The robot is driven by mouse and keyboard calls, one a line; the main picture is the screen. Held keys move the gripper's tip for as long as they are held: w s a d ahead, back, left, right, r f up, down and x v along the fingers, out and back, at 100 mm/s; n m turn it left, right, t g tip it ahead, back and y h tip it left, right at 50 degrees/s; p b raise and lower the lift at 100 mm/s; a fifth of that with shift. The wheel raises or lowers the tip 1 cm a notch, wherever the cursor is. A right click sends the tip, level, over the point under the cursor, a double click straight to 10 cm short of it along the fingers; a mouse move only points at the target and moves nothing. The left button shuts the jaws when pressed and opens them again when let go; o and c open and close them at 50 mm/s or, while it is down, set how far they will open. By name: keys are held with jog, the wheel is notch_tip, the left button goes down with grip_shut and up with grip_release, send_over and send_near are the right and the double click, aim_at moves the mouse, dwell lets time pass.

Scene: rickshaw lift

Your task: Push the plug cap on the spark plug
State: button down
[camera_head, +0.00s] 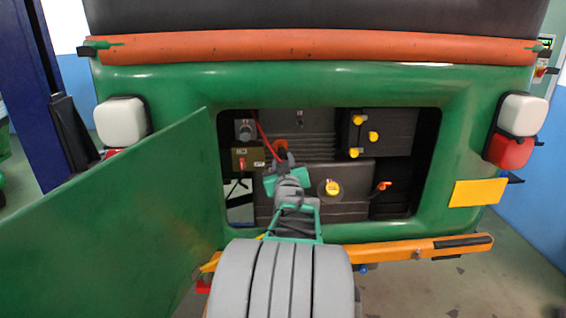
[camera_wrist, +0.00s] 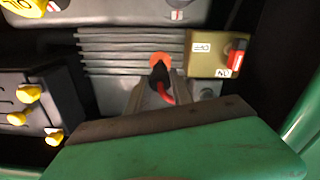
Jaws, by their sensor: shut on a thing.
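My gripper (camera_head: 284,167) reaches into the open engine bay and is shut on the black plug cap (camera_wrist: 159,73). A red cable (camera_wrist: 166,93) shows between the fingers at the cap; in the head view the red cable (camera_head: 264,137) runs up to the left. The cap's front end is in front of an orange round part (camera_wrist: 160,59) on the finned engine block (camera_wrist: 113,53). The orange part also shows just above my gripper in the head view (camera_head: 280,146). The spark plug itself is hidden, so I cannot tell whether the cap touches it.
A switch box (camera_wrist: 207,54) with a red lever is close beside the cap. A battery (camera_head: 388,132) with yellow caps is at the bay's upper right. The open green door (camera_head: 120,220) stands left, and an orange bumper (camera_head: 405,249) crosses below the bay.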

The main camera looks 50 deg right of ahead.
send_near(302, 127)
dwell(1.2)
jog(key=shift+b+x, duration=0.8)
jog(key=shift+x, duration=1.85)
dwell(0.9)
jog(key=shift+w+d+b, duration=0.15)
jog(key=shift+d+b, duration=0.05)
jog(key=shift+b, duration=0.6)
dwell(0.9)
jog(key=shift+w+d, duration=0.2)
dwell(0.9)
